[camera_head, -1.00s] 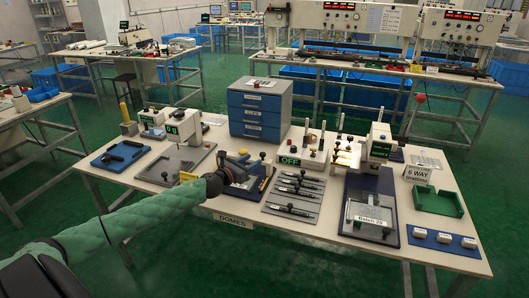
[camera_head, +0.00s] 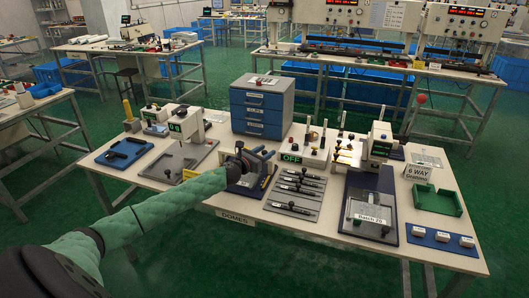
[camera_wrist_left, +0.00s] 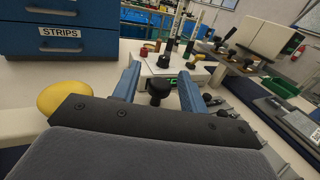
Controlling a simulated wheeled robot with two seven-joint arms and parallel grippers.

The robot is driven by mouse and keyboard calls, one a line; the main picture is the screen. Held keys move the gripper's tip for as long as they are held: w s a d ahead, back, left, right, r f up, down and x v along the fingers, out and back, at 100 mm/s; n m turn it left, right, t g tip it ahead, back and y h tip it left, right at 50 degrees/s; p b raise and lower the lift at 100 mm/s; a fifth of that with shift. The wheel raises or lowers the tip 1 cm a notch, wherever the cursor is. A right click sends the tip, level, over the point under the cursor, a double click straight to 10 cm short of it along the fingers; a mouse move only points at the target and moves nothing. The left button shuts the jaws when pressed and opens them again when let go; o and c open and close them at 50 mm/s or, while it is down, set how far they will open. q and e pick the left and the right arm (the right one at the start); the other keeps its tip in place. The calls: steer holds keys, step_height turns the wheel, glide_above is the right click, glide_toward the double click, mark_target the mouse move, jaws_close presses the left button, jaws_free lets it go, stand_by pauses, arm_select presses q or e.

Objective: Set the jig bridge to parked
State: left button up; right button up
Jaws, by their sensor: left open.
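My left gripper (camera_head: 262,155) reaches in over the jig (camera_head: 244,186) near the table's middle, and its arm hides much of the jig. In the left wrist view, the blue fingers of this gripper (camera_wrist_left: 159,90) are spread apart, with a black knob (camera_wrist_left: 159,88) showing between them. I cannot tell whether the fingers touch the knob. The bridge itself is mostly hidden, so its position is unclear. My right gripper is not in view.
A blue drawer cabinet (camera_head: 262,108) stands behind the gripper. A white box with a green OFF display (camera_head: 291,159) is just right of it. A yellow ball (camera_wrist_left: 65,99) is at left in the wrist view.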

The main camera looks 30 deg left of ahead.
arm_select(q)
steer(key=shift+c, duration=0.2)
